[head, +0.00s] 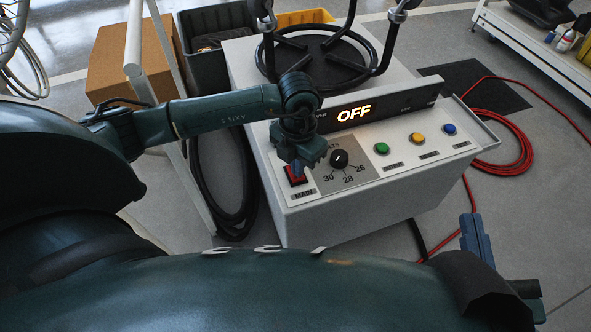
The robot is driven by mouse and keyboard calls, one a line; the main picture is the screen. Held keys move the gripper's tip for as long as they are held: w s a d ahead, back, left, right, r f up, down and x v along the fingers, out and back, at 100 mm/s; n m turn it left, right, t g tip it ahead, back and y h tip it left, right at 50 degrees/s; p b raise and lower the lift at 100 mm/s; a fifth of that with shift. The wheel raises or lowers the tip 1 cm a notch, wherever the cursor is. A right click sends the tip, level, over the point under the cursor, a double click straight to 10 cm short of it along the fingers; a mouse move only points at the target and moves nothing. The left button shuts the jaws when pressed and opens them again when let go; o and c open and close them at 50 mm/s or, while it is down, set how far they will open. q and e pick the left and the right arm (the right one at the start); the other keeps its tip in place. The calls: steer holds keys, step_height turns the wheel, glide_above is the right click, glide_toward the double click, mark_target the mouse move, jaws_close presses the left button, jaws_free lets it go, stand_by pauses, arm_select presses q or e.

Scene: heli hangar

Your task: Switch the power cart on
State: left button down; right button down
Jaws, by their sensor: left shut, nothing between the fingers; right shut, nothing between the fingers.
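The power cart (370,212) is a white box with a sloped control panel. Its display (354,113) reads OFF in lit letters. A red switch (295,176) labelled MAIN is at the panel's left end, partly hidden by my gripper. Right of it are a black knob (340,159) with a scale marked 30, 28 and 26, and green (381,148), amber (417,139) and blue (449,129) buttons. My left gripper (305,163) is shut and empty, over the MAIN switch; I cannot tell whether it touches.
A red hose (508,160) lies on the floor to the right. Behind are a grey bin (213,68) and a cardboard box (128,62). A white shelf (530,50) stands at the upper right.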

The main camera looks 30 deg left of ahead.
arm_select(q)
steer(key=shift+f+b, duration=0.4)
steer(key=shift+f, duration=0.25)
steer(key=shift+r, duration=0.15)
steer(key=shift+r+p, duration=2.85)
steer(key=shift+r, duration=0.55)
